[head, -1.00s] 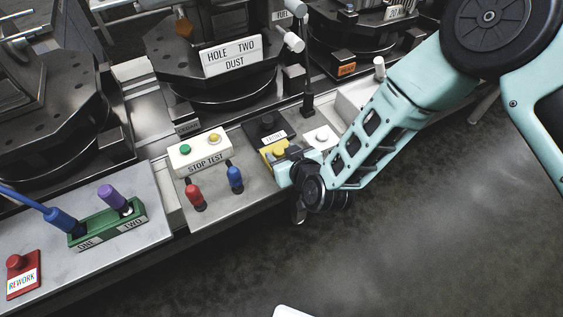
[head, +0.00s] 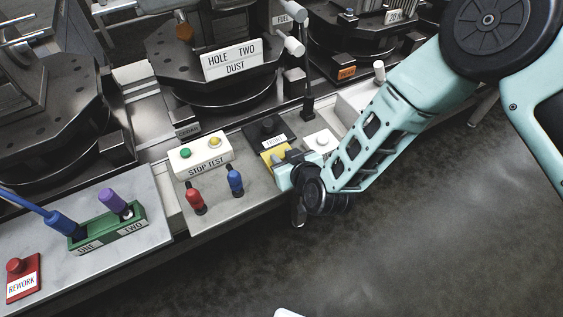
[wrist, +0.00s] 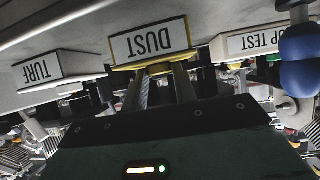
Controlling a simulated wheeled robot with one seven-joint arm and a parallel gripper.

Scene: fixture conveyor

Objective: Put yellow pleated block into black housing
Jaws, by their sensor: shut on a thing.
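The yellow block (head: 270,159) sits at my gripper's tip, at the front of the black box with a knob (head: 266,131). In the wrist view, upside down, a yellow-edged block with a white DUST label (wrist: 150,41) stands just beyond the fingers. My gripper (wrist: 163,75) is shut on its yellow part, with one finger on each side. In the head view my gripper (head: 284,166) hides part of the block. Its pleats cannot be made out. A black turntable (head: 200,75) with a HOLE TWO DUST sign stands behind; I cannot tell which black part is the housing.
A white STOP TEST box (head: 200,156) stands left of the gripper, with a red peg (head: 194,198) and a blue peg (head: 235,180) in front. A white box with a knob (head: 320,141) is close on the right. A green holder (head: 110,232) is farther left.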

